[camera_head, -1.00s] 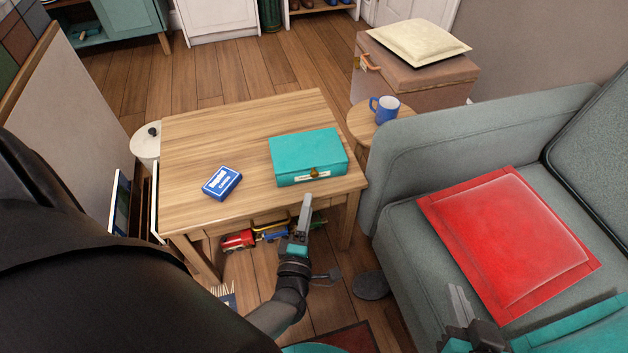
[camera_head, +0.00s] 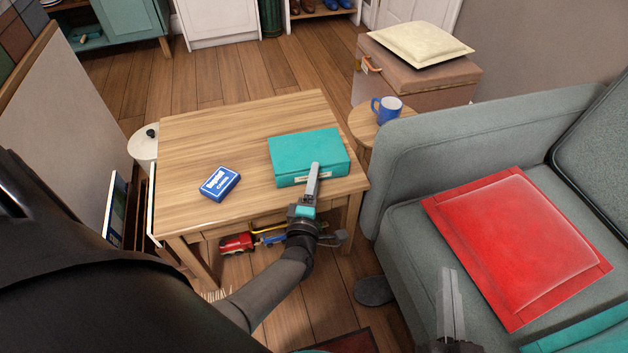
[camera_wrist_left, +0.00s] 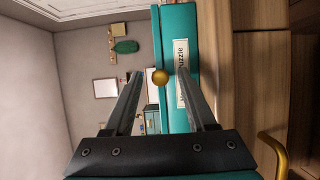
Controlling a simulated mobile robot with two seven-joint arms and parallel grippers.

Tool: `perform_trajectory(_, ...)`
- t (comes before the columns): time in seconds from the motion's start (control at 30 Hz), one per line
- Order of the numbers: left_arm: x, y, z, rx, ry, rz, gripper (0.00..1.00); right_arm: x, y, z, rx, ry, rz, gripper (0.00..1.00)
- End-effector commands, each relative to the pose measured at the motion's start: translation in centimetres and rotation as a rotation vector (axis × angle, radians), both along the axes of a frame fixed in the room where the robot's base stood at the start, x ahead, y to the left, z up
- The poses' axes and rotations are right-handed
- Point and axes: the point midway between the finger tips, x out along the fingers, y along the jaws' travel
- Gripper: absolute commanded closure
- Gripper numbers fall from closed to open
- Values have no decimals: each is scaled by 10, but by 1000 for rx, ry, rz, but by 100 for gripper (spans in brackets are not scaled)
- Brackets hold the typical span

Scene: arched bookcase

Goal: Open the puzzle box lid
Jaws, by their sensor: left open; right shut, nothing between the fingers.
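The teal puzzle box (camera_head: 306,150) sits at the right front of the wooden table with its lid closed. In the left wrist view, its front (camera_wrist_left: 178,30) shows a white label (camera_wrist_left: 181,72) and a round brass knob (camera_wrist_left: 161,76). My left gripper (camera_head: 314,168) is open at the box's front edge. Its fingers (camera_wrist_left: 162,95) lie on either side of the knob in the wrist picture; I cannot tell whether they touch it. The head view hides the knob behind the gripper. My right gripper (camera_head: 450,275) is shut and empty, in front of the sofa.
The wooden table (camera_head: 190,150) also holds a blue card box (camera_head: 220,184); its left and back areas are clear. Toys (camera_head: 240,243) lie beneath. A grey sofa (camera_head: 410,200) with a red cushion (camera_head: 515,240) stands right. A blue mug (camera_head: 387,110) stands on a round side table (camera_head: 362,126).

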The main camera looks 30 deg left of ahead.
Motion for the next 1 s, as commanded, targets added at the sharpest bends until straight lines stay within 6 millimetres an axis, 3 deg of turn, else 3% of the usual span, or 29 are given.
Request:
perform_trajectory(0.33,2,1,0,0,1,0,44,-1,0,1,7,-10,-1,100)
perform_trajectory(0.83,1,1,0,0,1,0,99,-1,0,0,6,-8,0,100)
perform_trajectory(1.0,1,1,0,0,1,0,100,-1,0,0,6,-8,0,100)
